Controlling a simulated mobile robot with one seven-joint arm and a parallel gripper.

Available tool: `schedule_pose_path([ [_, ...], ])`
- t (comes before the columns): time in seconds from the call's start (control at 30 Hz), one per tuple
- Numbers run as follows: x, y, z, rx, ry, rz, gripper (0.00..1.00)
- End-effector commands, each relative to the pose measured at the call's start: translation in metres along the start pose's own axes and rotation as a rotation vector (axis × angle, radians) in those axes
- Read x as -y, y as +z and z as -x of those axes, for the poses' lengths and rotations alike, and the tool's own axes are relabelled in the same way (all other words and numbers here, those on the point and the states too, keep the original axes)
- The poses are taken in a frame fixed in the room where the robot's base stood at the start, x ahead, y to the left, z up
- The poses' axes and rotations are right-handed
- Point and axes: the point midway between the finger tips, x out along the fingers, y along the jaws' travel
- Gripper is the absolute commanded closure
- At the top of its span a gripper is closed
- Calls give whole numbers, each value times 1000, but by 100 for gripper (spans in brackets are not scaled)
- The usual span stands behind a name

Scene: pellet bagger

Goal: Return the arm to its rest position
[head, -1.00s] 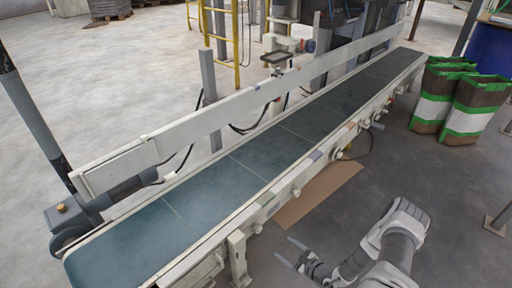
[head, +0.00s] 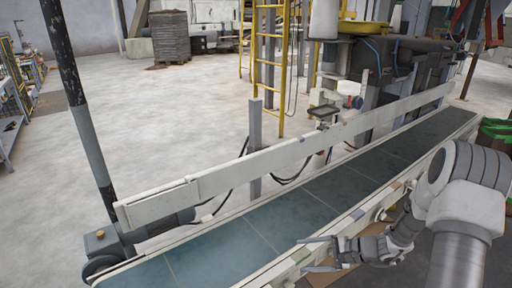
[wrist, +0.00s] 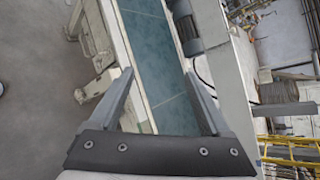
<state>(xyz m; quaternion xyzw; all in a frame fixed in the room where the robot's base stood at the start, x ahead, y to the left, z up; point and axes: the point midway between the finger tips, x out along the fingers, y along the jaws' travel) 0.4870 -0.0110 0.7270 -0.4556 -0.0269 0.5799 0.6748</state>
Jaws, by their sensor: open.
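My gripper (head: 322,254) shows at the lower middle of the head view, with my bent arm reaching in from the right. Its two fingers are apart and point left, with nothing between them. In the head view the fingers overlap the near side rail of the conveyor (head: 213,254); the exact gap to the rail cannot be told. In the wrist view my gripper (wrist: 161,95) is also open and empty, with the conveyor belt (wrist: 151,58) beyond and between the fingers. The belt is bare where it shows.
A white guard rail (head: 250,165) runs along the conveyor's far side. A dark post (head: 85,130) stands at its left end. Green-and-brown bags (head: 494,130) are partly hidden behind my arm at right. A yellow ladder (head: 282,70) and machinery stand behind.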

Motion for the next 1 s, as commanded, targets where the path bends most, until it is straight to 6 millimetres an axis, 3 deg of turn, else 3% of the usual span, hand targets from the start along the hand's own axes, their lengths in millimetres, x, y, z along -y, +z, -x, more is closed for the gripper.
schedule_pose_path([
  [0.1, 18, 37, 12, 2, 96, 116, 19],
  [0.4, 37, 120, 46, -28, 325, 378, 19],
  [0.7, 38, 192, 86, -114, 526, 635, 19],
  [1.0, 29, 249, 130, -252, 684, 883, 19],
])
